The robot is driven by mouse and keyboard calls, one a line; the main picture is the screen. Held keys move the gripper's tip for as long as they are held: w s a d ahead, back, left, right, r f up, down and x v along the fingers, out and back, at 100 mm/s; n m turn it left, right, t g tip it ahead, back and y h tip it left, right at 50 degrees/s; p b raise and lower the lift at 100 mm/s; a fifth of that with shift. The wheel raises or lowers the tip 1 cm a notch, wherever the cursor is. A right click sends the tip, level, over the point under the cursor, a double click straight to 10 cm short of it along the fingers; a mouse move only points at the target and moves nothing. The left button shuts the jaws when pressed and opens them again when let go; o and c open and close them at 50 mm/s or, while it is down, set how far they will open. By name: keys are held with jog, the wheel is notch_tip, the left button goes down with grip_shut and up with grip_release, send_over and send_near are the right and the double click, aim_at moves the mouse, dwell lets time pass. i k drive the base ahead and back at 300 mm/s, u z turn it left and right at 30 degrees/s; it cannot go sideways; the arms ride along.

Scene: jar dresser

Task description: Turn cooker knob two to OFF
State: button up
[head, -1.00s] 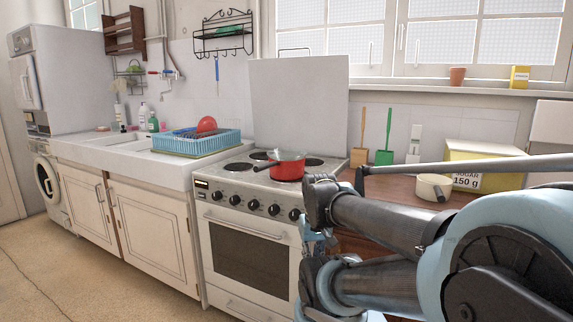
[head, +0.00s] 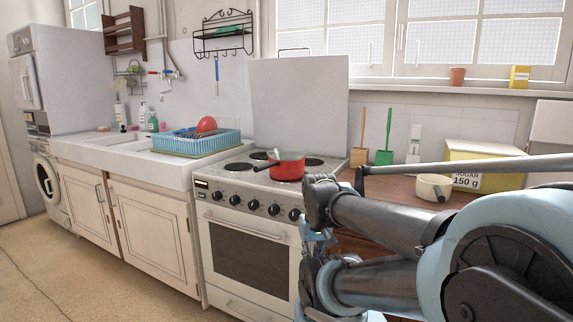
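The cooker (head: 250,252) stands in the middle of the head view, with a row of several black knobs along its front panel. The second knob from the left (head: 236,200) is visible; its pointer is too small to read. A red pot (head: 287,168) sits on the hob. My arm comes in from the right, its folded links in front of the worktop and the cooker's right edge. My gripper (head: 312,240) seems to be partly in view at the cooker's right edge, mostly hidden by my arm; I cannot tell whether it is open or shut.
A blue dish rack (head: 197,144) stands on the sink counter left of the cooker. The floor (head: 75,275) in front of the cupboards is clear.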

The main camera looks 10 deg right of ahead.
aim_at(253, 205)
jog(key=u, duration=0.55)
jog(key=k, duration=1.65)
jog(key=z, duration=0.5)
jog(key=i, duration=1)
